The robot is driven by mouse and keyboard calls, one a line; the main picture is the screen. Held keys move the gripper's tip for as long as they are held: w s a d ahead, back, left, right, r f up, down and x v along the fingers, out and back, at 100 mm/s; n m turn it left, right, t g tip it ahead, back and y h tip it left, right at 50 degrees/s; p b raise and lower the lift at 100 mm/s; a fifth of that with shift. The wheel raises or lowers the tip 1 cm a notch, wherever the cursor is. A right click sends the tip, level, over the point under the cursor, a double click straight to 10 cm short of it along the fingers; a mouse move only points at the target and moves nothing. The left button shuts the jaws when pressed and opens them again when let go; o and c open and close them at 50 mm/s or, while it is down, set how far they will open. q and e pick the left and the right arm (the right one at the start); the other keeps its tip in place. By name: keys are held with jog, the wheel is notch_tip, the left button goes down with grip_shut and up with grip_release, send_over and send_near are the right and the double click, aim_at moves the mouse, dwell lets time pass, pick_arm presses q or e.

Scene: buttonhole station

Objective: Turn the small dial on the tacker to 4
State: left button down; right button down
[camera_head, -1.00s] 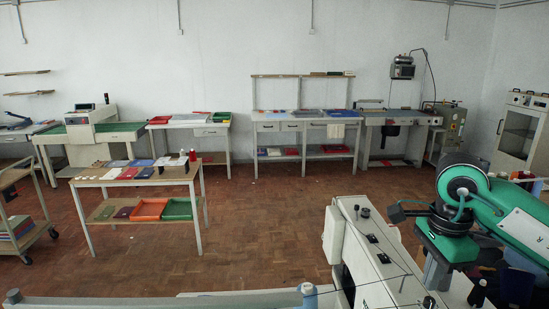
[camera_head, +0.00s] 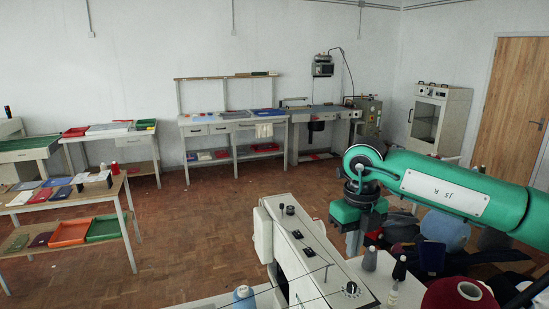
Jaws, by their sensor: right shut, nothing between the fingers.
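A pale machine (camera_head: 289,250), which looks like the tacker, stands at the bottom middle. A round dial (camera_head: 351,289) with a dark knob and pale marked ring sits on its near right top; its setting is too small to read. Several small black knobs run along the machine's top, one at the far end (camera_head: 290,210). My right gripper (camera_head: 353,243) hangs below my green arm, behind and above the dial, apart from it. It is shut and empty; its fingertips are partly hidden by the machine. My left gripper is not in view.
Dark and pale bottle-like items (camera_head: 369,259) stand beside the dial. A blue-capped item (camera_head: 244,297) is at the front. A table with trays (camera_head: 68,232) stands left, with open floor between.

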aim_at(349, 281)
jog(key=shift+f, duration=0.25)
jog(key=shift+f+b, duration=0.3)
jog(key=shift+f, duration=0.4)
notch_tip(349, 281, down, 4)
jog(key=b, duration=0.2)
jog(key=shift+f+b, duration=0.15)
jog(key=shift+b, duration=0.2)
jog(key=shift+w+f+b, duration=0.1)
jog(key=shift+f+b, duration=0.35)
jog(key=shift+b, duration=0.05)
jog(key=shift+r, duration=0.1)
jog(key=shift+s, duration=0.25)
jog(key=shift+b, duration=0.3)
jog(key=shift+f, duration=0.2)
